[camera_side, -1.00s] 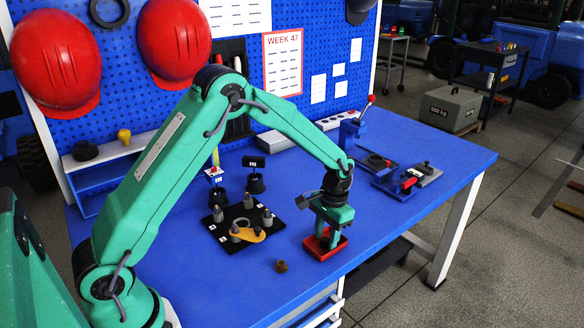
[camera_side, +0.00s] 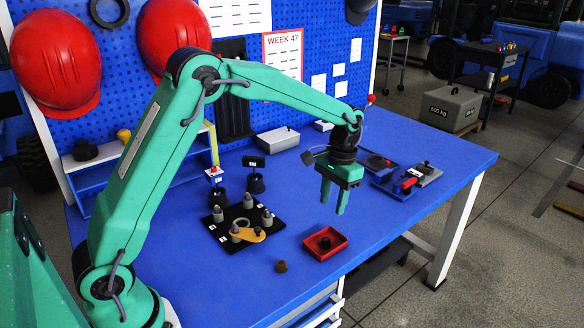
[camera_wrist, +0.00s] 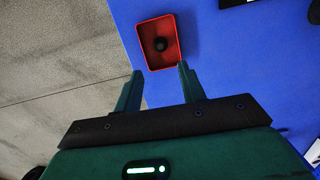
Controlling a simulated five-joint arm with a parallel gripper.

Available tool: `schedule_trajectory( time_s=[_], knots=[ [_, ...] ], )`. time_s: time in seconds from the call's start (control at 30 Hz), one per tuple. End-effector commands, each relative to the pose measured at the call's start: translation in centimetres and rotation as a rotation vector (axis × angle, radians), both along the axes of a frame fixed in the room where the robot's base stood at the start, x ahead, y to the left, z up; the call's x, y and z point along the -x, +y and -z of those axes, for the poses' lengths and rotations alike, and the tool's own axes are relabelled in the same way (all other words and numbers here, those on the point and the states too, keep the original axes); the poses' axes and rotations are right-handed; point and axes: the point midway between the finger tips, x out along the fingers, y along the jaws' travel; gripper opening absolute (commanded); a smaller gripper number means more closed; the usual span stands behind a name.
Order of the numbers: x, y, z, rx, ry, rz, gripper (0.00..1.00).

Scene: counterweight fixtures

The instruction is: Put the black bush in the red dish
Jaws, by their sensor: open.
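The red dish (camera_side: 325,250) sits on the blue table near its front edge. The black bush (camera_side: 325,242) stands inside the dish, clear of its walls. My gripper (camera_side: 333,208) is above the table, up and a little behind the dish in the side view, with its two fingers apart and nothing between them. In the wrist view the dish (camera_wrist: 176,60) and the bush (camera_wrist: 160,44) lie beyond the open fingertips (camera_wrist: 160,72), with the bush roughly midway across the dish.
A black plate with several grey posts and a yellow link (camera_side: 249,235) lies left of the dish. A small brown bush (camera_side: 281,266) stands in front. A blue vise-like fixture (camera_side: 398,184) is at the right. The table between dish and fixture is clear.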

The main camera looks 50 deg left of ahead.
Motion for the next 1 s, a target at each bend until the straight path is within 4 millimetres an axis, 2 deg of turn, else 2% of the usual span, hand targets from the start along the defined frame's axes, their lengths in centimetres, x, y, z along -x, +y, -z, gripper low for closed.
schedule_trajectory(
  time_s=[0.2, 0.83, 1.0],
  knots=[
    [-0.1, 0.0, -1.2, 0.0, -0.001, 0.0, 0.4],
    [0.0, 0.0, -1.4, 0.0, -0.003, 0.0, 0.4],
    [0.6, 0.1, -2.6, 0.001, -0.024, -0.001, 0.4]
  ],
)
